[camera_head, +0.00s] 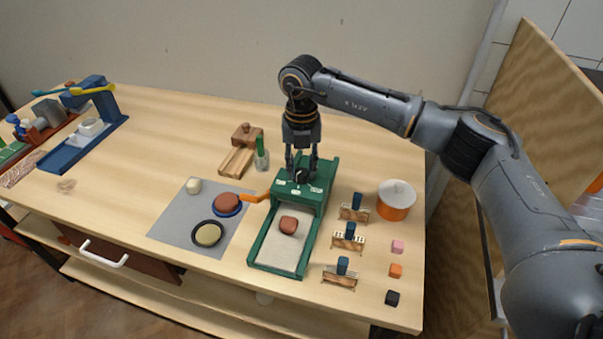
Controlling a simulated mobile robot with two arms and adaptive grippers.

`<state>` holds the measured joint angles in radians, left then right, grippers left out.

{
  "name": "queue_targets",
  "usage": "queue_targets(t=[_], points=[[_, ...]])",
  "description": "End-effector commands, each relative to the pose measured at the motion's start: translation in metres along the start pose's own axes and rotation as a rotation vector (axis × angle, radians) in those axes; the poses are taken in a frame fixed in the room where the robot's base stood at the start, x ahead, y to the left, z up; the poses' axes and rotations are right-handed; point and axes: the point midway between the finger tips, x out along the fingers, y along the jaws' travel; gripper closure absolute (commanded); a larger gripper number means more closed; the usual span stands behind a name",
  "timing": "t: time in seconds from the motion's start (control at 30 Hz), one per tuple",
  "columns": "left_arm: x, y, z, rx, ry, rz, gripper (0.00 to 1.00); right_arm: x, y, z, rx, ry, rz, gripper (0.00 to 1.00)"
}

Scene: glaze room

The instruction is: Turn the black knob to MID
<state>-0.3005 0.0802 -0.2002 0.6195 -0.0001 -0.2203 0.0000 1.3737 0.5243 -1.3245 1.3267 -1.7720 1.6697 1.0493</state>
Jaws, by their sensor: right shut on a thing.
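The black knob (301,177) sits on top of the green machine (318,198), with small white labels (296,191) around it, too small to read. My right gripper (301,174) points straight down over the machine and is shut on the knob. The fingers partly hide the knob, so I cannot tell which label it points to. An orange lever (256,198) sticks out from the machine's left side. A reddish-brown lump (288,225) lies on the pale bed of the machine's tray. My left gripper is not in view.
A grey mat (178,222) with round dishes lies to the left. Small wooden stands (348,238), an orange pot (396,201) and coloured cubes (396,270) are to the right. A wooden block (237,161) and a blue machine (84,141) stand further left.

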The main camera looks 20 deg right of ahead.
Motion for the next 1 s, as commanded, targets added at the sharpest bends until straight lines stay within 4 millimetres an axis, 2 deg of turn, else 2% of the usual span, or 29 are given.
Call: queue_targets(t=[0.1,0.5,1.0], points=[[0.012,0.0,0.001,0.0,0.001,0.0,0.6,0.002,0.0,0.001,-0.105,-0.003,0.001,1.0],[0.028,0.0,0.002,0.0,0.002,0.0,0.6,0.001,0.0,0.0,-0.377,-0.002,0.0,1.0],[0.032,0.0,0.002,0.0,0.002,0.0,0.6,-0.001,0.0,0.0,-0.471,-0.002,0.0,1.0]])
